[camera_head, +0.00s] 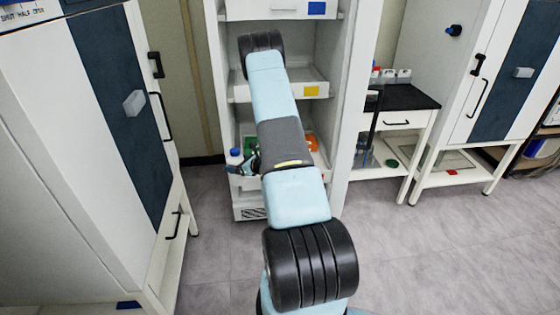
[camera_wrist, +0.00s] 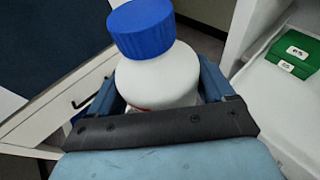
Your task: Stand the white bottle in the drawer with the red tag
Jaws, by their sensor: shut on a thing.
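The white bottle with a blue cap (camera_wrist: 160,75) is upright or slightly tilted in my gripper (camera_wrist: 155,100). In the head view its blue cap (camera_head: 235,152) shows at the left edge of the lowest open drawer (camera_head: 317,158). My gripper (camera_head: 245,164) is shut on the bottle there, partly hidden by my arm. That drawer holds a green box (camera_wrist: 290,52) and an orange thing (camera_head: 312,142). My arm covers much of its front, and I see no tag on it.
Above are a drawer with a yellow tag (camera_head: 311,91) and one with a blue tag (camera_head: 316,8). A tall cabinet (camera_head: 75,150) stands close on the left. A black-topped table (camera_head: 408,97) with small bottles stands right. Grey floor (camera_head: 430,260) is clear at lower right.

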